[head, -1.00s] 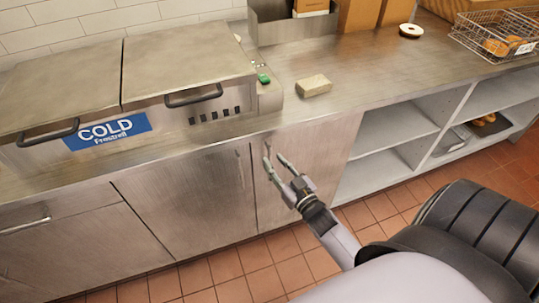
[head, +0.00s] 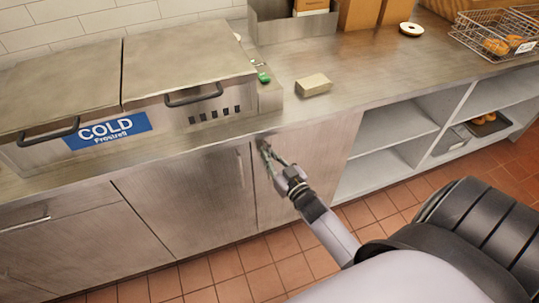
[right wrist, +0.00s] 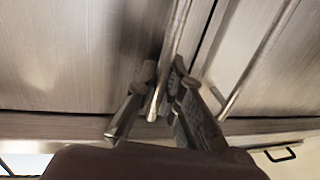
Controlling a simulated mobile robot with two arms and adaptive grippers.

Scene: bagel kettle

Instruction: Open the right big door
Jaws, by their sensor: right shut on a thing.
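The right big door (head: 318,160) is a brushed metal cabinet door under the counter. It looks closed, flush with the cabinet front. My right gripper (head: 265,149) is at the door's upper left edge, shut on its upright bar handle. In the right wrist view, the handle (right wrist: 176,40) of this door runs between the two fingers of my right gripper (right wrist: 163,88). The fingers hide part of the handle. My left gripper is not in view.
The neighbouring door (head: 185,195) is closed, its upright handle (head: 240,168) close to my right gripper. Open shelves (head: 390,130) lie to the right. The cold unit (head: 190,65) and a sponge-like block (head: 314,85) are on the counter. The tiled floor (head: 290,262) in front looks clear.

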